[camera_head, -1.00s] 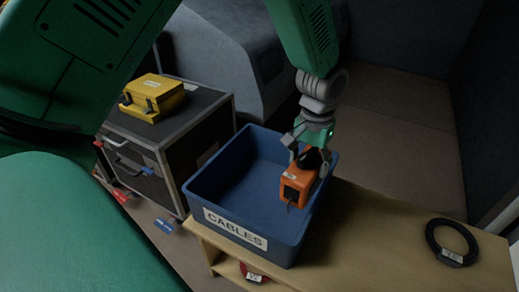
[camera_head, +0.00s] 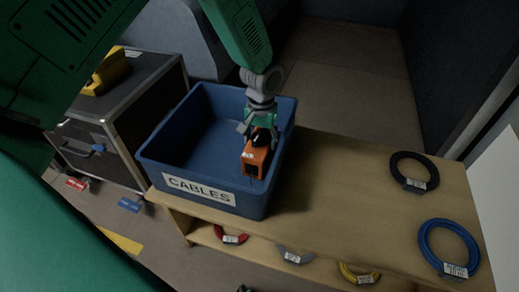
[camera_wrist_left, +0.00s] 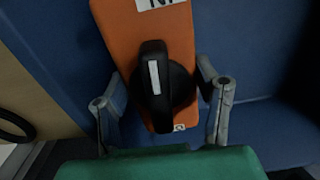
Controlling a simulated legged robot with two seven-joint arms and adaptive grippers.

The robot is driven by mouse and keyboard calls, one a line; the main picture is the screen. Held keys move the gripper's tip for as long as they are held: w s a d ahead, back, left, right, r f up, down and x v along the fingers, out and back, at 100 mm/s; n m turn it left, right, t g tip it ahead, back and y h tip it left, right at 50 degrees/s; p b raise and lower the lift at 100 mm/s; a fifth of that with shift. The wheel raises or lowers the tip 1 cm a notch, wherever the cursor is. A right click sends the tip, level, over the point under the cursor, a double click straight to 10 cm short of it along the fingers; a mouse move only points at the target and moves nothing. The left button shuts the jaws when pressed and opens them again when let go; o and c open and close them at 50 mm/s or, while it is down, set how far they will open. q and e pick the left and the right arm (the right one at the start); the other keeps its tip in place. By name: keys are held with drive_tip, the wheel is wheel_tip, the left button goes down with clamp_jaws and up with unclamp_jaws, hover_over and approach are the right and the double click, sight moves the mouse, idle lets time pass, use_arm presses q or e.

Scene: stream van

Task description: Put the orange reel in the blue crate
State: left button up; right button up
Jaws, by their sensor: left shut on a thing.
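The orange reel (camera_head: 256,158) is a boxy orange case with a black knob and a white label. My left gripper (camera_head: 262,134) is shut on it by the black knob. The reel hangs within the right part of the blue crate (camera_head: 212,204), below or near rim level; I cannot tell whether it touches the floor or wall. The crate is open-topped, labelled CABLES, and stands on the wooden bench. In the left wrist view the reel (camera_wrist_left: 185,30) lies between the two grey fingers, with blue crate walls behind. My right gripper is not in view.
The wooden bench (camera_head: 335,185) holds a black cable coil (camera_head: 397,177) and a blue coil (camera_head: 424,245) at right. Red, grey and yellow coils lie on its lower shelf. A black case (camera_head: 130,95) with a yellow box (camera_head: 106,72) on it stands left. The crate's left part is empty.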

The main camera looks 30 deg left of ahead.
use_arm(q)
wheel_tip(320, 180, down, 3)
drive_tip(key=shift+f+b, duration=0.1)
drive_tip(key=shift+b, duration=0.4)
drive_tip(key=o, duration=1.3)
drive_tip(key=shift+o, duration=0.2)
wheel_tip(320, 180, up, 12)
drive_tip(key=p, duration=0.5)
drive_tip(key=shift+r, duration=0.2)
